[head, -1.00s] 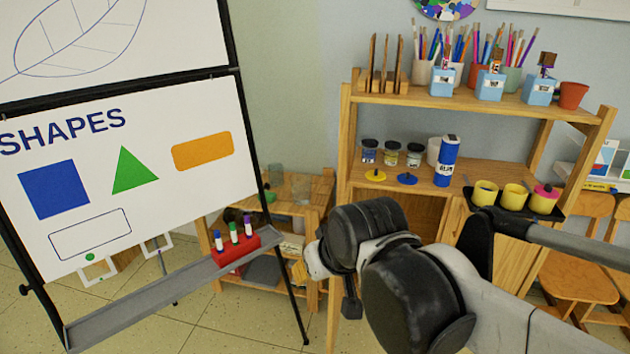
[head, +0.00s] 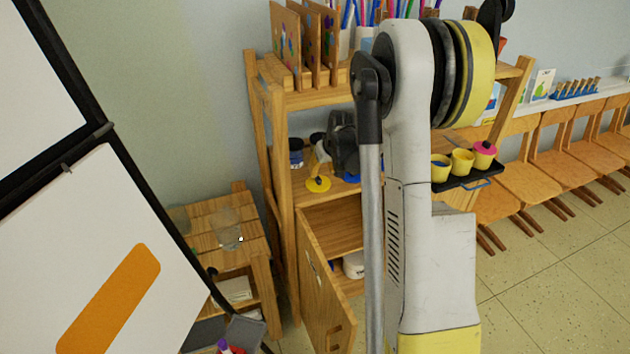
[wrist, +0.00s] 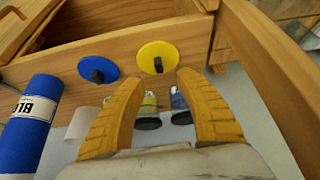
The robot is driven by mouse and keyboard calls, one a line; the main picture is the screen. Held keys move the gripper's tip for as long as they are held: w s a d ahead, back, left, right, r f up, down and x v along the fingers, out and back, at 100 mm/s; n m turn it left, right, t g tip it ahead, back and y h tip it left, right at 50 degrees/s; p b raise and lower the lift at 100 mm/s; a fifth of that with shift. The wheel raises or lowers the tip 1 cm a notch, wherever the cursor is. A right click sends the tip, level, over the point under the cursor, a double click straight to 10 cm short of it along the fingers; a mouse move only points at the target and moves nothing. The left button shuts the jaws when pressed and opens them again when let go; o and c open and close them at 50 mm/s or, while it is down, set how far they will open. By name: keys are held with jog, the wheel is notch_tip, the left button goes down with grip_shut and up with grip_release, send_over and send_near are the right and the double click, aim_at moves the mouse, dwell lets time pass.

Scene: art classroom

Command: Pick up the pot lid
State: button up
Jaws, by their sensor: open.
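Two round lids with black knobs lie on the middle shelf, one yellow (head: 318,184) and one blue (head: 351,179). My gripper (wrist: 158,80) is open and empty, with no visible contact with either lid. A pink lid (head: 485,148) sits on a yellow pot at the shelf's right.
Small jars (wrist: 180,105) and a blue bottle (wrist: 30,125) stand close to my fingers. Yellow pots (head: 440,166) stand on a black tray. The cupboard door (head: 325,290) below hangs open. A whiteboard (head: 90,260) stands at the left.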

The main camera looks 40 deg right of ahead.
aim_at(318, 178)
jog(key=b+x, duration=0.3)
jog(key=x, duration=0.5)
jog(key=shift+w+d+f, duration=0.15)
jog(key=shift+w+f, duration=0.05)
jog(key=shift+w, duration=0.05)
jog(key=shift+r, duration=0.1)
jog(key=shift+c, duration=0.5)
grip_shut()
